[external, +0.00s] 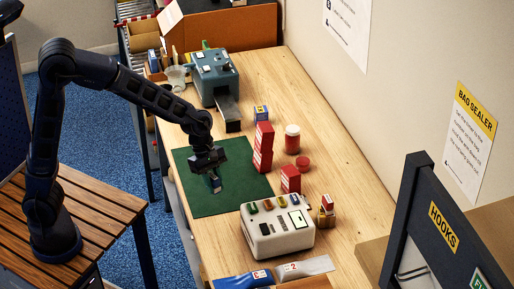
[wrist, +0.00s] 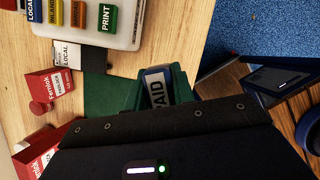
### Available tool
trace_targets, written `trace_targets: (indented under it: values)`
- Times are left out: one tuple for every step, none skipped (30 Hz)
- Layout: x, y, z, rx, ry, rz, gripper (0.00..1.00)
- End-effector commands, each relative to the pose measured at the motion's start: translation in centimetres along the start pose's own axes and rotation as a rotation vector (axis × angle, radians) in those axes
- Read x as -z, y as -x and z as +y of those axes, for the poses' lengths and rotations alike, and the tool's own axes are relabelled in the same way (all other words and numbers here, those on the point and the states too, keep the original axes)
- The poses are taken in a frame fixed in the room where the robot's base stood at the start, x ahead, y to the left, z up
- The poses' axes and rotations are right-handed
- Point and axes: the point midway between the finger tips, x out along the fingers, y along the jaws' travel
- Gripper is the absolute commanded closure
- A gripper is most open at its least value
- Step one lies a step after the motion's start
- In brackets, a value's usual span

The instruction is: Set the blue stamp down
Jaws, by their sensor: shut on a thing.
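My gripper (external: 210,166) is over the green mat (external: 200,204) and shut on the blue stamp (external: 215,184), which hangs below it. In the wrist view the stamp (wrist: 157,88) shows a white label reading "PAID" with a blue edge; the dark gripper body hides its lower part. The green mat (wrist: 100,95) shows beside it there. The stamp is just above or touching the mat; I cannot tell which.
A white device (external: 277,230) with colored labelled blocks stands in front, and a grey-blue machine (external: 214,77) behind. Much of the mat is bare.

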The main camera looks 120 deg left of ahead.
Motion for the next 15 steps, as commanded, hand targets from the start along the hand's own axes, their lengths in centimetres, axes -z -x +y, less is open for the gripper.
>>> trace_targets:
  values:
    - [0.6, -1.1, 0.0, 0.003, 0.004, 0.003, 0.98]
    - [0.8, -1.7, 0.0, 0.002, 0.004, 0.003, 0.98]
    - [1.1, -2.5, 0.0, 0.003, 0.002, 0.002, 0.98]
    - [1.4, -3.1, 0.0, 0.003, 0.003, 0.002, 0.98]
    - [1.6, -3.7, 0.0, 0.003, 0.003, 0.003, 0.98]
    - [2.0, -4.5, 0.0, 0.003, 0.004, 0.002, 0.98]
    - [2.2, -5.2, 0.0, 0.003, 0.003, 0.003, 0.98]
    - [2.5, -5.8, 0.0, 0.003, 0.002, 0.003, 0.98]
    - [2.8, -6.5, 0.0, 0.003, 0.002, 0.002, 0.98]
    - [3.1, -7.1, 0.0, 0.003, 0.003, 0.003, 0.98]
    - [3.3, -7.7, 0.0, 0.003, 0.003, 0.002, 0.98]
    - [3.5, -8.4, 0.0, 0.003, 0.002, 0.002, 0.98]
    - [3.7, -8.9, 0.0, 0.003, 0.002, 0.002, 0.98]
    - [3.9, -9.3, 0.0, 0.002, 0.002, 0.002, 0.98]
    - [4.1, -9.8, 0.0, 0.002, 0.001, 0.002, 0.98]
